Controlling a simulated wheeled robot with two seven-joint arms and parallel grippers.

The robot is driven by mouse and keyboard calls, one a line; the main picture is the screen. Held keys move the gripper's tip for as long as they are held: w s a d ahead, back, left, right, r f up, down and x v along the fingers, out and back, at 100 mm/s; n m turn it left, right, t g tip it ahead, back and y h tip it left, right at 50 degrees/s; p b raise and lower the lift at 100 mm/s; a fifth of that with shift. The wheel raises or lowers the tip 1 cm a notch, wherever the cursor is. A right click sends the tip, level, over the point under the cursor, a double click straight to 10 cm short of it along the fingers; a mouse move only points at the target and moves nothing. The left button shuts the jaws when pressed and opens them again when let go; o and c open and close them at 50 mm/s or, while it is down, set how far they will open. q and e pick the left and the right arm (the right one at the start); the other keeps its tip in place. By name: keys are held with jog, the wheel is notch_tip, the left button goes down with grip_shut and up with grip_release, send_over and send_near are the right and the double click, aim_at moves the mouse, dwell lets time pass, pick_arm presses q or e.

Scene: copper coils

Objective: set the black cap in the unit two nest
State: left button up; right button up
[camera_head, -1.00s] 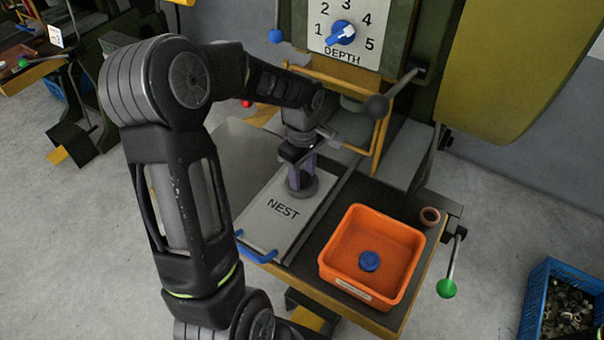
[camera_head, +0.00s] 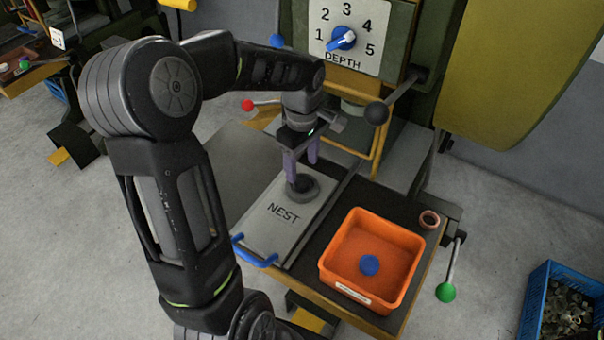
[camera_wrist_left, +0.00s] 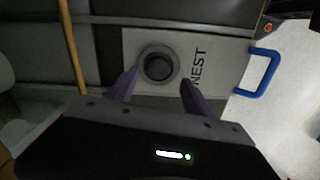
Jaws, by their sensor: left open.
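The nest (camera_head: 305,190) is a grey round ring on a pale plate lettered NEST (camera_head: 268,222). In the left wrist view a dark disc (camera_wrist_left: 158,67), which looks like the black cap, sits inside the nest ring (camera_wrist_left: 143,58). It appears flat and centred, though its exact depth cannot be told. My left gripper (camera_head: 301,172) is open and empty, its purple fingers just above the nest. In the left wrist view the fingertips (camera_wrist_left: 159,80) stand apart at the near side of the ring. My right gripper is not in view.
An orange bin (camera_head: 335,262) holding a blue cap (camera_head: 370,265) stands right of the plate. A copper-coloured ring (camera_head: 429,219) lies behind it. A green-knobbed lever (camera_head: 446,292) is at the right edge. The press with its depth dial (camera_head: 343,39) rises behind the nest.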

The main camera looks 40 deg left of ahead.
aim_at(302, 182)
pick_arm(q)
notch_tip(302, 182, up, 7)
jog(key=shift+w+f, duration=0.1)
dwell(0.6)
dwell(0.4)
